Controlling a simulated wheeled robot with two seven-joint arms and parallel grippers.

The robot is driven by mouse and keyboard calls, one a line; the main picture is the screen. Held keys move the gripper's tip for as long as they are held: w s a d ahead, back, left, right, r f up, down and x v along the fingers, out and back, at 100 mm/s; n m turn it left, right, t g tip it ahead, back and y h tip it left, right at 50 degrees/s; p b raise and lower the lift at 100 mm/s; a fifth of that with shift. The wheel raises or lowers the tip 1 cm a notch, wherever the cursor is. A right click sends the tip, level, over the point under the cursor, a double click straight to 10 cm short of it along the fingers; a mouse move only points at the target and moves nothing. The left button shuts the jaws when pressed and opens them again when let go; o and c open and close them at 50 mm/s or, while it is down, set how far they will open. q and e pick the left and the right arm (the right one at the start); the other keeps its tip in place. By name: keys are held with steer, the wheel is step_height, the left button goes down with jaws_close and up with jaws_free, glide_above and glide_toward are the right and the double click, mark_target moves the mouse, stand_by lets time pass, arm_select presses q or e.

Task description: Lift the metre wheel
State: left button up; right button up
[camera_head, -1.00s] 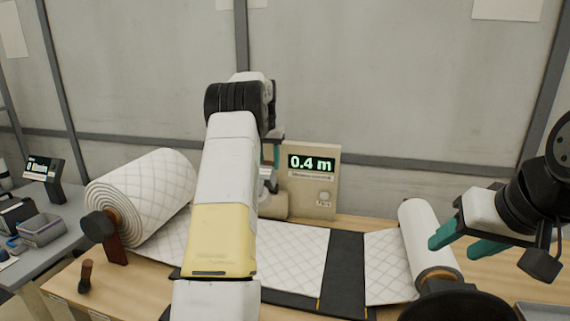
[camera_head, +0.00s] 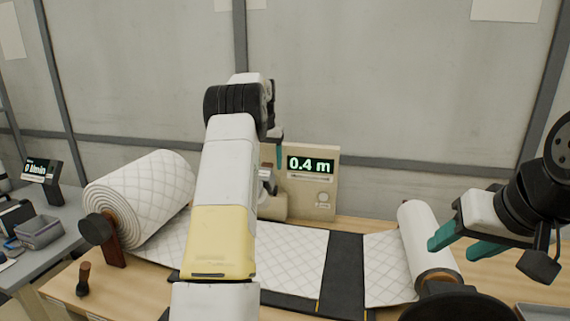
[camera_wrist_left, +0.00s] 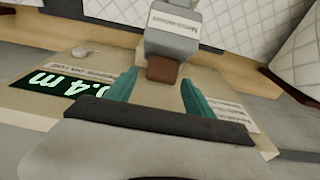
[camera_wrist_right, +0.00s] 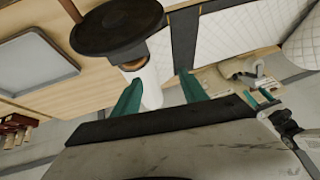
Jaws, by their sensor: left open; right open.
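The metre wheel's grey arm with a brown handle block (camera_wrist_left: 163,69) shows in the left wrist view. In the head view a small grey part of it (camera_head: 267,172) shows beside the counter box; my left arm hides much of it. My left gripper (camera_wrist_left: 159,78) is open, its teal fingers on either side of the brown block, which I cannot tell is touched. In the head view only one left finger (camera_head: 281,150) shows clearly. The counter box (camera_head: 315,194) reads 0.4 m. My right gripper (camera_head: 452,246) is open and empty beside the small white roll (camera_head: 418,232).
A large quilted roll (camera_head: 150,200) stands at the left of the wooden table (camera_head: 130,285). A grey side table with a display (camera_head: 40,169) stands at the far left.

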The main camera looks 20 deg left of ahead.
arm_select(q)
steer(key=r, duration=0.4)
steer(key=s+r, duration=0.1)
steer(key=r, duration=0.2)
